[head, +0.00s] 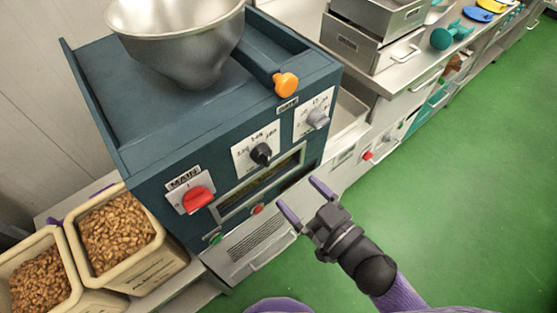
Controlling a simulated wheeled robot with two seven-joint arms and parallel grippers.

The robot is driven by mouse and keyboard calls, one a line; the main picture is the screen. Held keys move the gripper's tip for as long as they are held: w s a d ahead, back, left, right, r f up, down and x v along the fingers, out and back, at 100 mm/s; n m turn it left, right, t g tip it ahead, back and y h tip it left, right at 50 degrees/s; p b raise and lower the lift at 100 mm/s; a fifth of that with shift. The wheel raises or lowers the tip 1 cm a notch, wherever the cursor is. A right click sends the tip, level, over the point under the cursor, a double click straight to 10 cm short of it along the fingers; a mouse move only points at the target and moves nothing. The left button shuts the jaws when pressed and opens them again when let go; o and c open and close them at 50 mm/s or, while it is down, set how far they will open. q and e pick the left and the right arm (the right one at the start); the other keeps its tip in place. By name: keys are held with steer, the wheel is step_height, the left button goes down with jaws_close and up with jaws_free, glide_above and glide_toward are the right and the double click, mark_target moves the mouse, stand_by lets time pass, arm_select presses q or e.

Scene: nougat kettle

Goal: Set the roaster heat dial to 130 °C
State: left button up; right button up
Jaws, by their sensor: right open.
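The roaster (130,140) is a dark blue-green box with a metal hopper (180,40) on top. Its heat dial (262,153) is a black knob on a white plate marked with numbers, in the middle of the front panel. The exact setting of the pointer is too small to read. My right gripper (302,200) is open and empty, in front of and below the dial, apart from the panel. My left gripper is not in view.
A red MAIN switch (197,197) sits left of the dial, and a grey knob (318,118) sits right of it. An orange handle (286,84) sticks out above. Nut-filled bins (160,262) stand at left. The green floor (440,190) at right is clear.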

mark_target(269, 162)
steer(key=b+x, duration=0.1)
steer(key=x, duration=0.8)
steer(key=shift+w+a, duration=0.25)
steer(key=shift+w, duration=0.05)
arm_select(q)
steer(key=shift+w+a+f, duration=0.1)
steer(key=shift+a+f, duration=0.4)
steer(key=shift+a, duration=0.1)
arm_select(e)
steer(key=shift+c, duration=0.7)
steer(key=c, duration=1.1)
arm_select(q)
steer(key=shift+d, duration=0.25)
